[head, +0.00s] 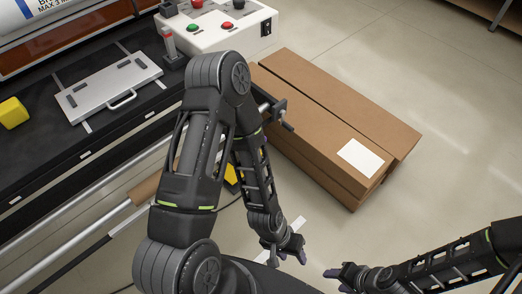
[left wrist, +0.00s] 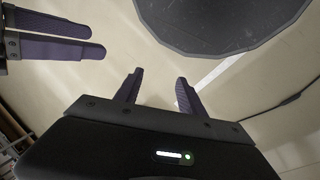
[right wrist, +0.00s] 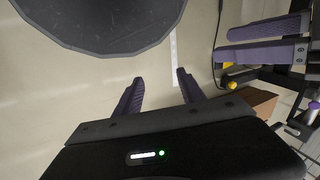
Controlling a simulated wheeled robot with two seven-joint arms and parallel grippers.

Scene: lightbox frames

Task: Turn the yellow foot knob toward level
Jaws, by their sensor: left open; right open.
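A small yellow piece (head: 231,177) shows behind my left arm, low beside the machine; the arm hides part of it, and I cannot tell if it is the foot knob. A small rounded yellow thing (right wrist: 232,85) shows in the right wrist view, partly behind my left gripper's fingers. My left gripper (head: 291,257) is open and empty above the floor; its purple fingers stand apart in the left wrist view (left wrist: 158,85). My right gripper (head: 337,279) is open and empty, a little to its right; its fingers also stand apart in the right wrist view (right wrist: 158,88).
A long cardboard box (head: 330,120) with a white label lies on the floor behind the grippers. The black machine bed (head: 40,165) at left carries a metal plate (head: 108,84) and a yellow block (head: 12,113). A control box (head: 222,28) stands behind.

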